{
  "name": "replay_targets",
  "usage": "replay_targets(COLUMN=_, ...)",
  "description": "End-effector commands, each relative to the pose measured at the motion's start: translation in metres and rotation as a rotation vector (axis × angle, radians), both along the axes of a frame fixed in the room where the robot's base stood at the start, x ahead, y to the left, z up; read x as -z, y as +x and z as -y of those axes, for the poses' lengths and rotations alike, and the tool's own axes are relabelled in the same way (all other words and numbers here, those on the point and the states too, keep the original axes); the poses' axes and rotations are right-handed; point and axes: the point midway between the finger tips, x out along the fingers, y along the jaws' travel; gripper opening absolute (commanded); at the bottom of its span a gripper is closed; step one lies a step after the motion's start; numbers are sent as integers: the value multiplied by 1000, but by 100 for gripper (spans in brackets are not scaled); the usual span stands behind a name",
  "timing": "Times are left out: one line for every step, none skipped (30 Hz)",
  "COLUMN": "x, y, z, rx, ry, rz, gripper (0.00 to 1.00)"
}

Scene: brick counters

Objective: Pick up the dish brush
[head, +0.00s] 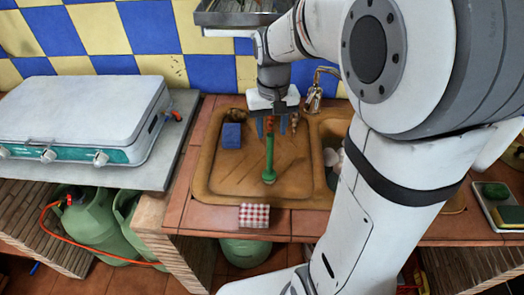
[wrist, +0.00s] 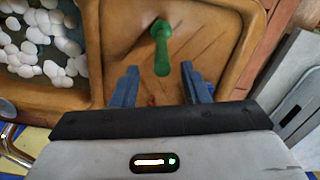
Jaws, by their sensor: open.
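A green dish brush (head: 269,160) lies in the left part of the brown sink, its knobbed end toward the front. In the wrist view the green dish brush (wrist: 161,50) is ahead of my gripper, with its near part roughly between the lines of the blue fingers. My gripper (head: 270,127) points down over the back of this basin. The fingers (wrist: 161,84) are open, and I see nothing clasped between them. A reddish part shows between the fingers in the head view; I cannot tell whether it belongs to the brush. Whether the fingers touch the brush is unclear.
A blue block (head: 231,136) sits left of my gripper. A faucet (head: 313,95) stands behind the sink. White pebble-like pieces (wrist: 40,40) fill part of the other basin. A checked cloth (head: 254,216) lies at the front edge. A stove (head: 85,115) stands left.

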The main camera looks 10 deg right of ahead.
Motion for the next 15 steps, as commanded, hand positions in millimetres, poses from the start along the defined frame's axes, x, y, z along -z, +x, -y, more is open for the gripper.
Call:
replay_targets(x=6, y=0, z=0, rx=0, ry=0, rz=-3, gripper=41)
replay_targets(x=10, y=-1, z=0, rx=0, ry=0, rz=-4, gripper=41)
replay_targets(x=14, y=-1, z=0, rx=0, ry=0, rz=-4, gripper=41)
replay_targets(x=17, y=-1, z=0, rx=0, ry=0, rz=-3, gripper=41)
replay_targets(x=20, y=0, z=0, rx=0, ry=0, rz=-3, gripper=41)
replay_targets(x=25, y=0, z=-1, rx=0, ry=0, rz=-3, gripper=41)
replay_targets(x=29, y=0, z=-1, rx=0, ry=0, rz=-4, gripper=41)
replay_targets(x=34, y=0, z=-1, rx=0, ry=0, rz=-6, gripper=41)
replay_targets(x=40, y=1, z=-2, rx=0, ry=0, rz=-5, gripper=41)
replay_targets(x=45, y=1, z=-2, rx=0, ry=0, rz=-5, gripper=41)
replay_targets(x=49, y=2, z=-2, rx=0, ry=0, rz=-5, gripper=41)
replay_targets(x=56, y=2, z=-2, rx=1, ry=0, rz=-4, gripper=41)
replay_targets(x=59, y=2, z=-2, rx=1, ry=0, rz=-3, gripper=41)
replay_targets(x=62, y=2, z=-2, rx=1, ry=0, rz=-3, gripper=41)
replay_targets(x=65, y=2, z=-2, rx=1, ry=0, rz=-1, gripper=41)
